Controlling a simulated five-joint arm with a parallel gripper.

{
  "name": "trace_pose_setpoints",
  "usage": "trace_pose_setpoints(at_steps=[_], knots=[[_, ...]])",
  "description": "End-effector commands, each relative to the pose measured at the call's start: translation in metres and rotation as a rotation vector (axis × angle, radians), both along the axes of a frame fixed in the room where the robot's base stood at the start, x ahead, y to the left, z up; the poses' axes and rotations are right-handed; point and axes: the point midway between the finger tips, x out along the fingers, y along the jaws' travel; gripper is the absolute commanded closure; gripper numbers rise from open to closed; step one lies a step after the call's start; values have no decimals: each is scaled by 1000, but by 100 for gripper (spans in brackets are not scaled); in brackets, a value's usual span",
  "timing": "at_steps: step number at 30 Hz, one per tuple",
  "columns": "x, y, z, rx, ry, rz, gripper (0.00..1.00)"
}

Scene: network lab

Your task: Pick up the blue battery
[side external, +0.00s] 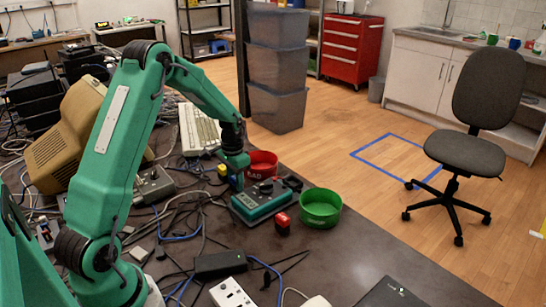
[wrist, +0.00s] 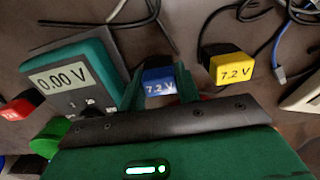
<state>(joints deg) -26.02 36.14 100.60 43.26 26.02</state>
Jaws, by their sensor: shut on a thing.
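The blue battery (wrist: 160,88), marked 7.2 V, sits between the two green fingers of my gripper (wrist: 160,84) in the wrist view. The fingers are shut on it, one on each side. In the side view my gripper (side external: 236,168) points down at the back of the table, behind the teal meter. A bit of the blue battery (side external: 236,184) shows below the fingertips there. Whether it touches the table is hard to tell.
A yellow battery (wrist: 228,68) lies just right of my gripper in the wrist view. The teal meter (side external: 262,202) reads 0.00 V. Cables clutter the table.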

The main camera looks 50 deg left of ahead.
Motion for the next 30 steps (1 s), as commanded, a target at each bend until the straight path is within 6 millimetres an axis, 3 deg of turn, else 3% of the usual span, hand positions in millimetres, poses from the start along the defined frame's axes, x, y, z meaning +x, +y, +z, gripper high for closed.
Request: trace_pose_setpoints(at_steps=[8, 17, 30], knots=[[0, 0, 8, 1, -2, 0, 92], [1, -1, 45, 2, -5, -1, 92], [-6, -80, 88, 1, -3, -4, 92]])
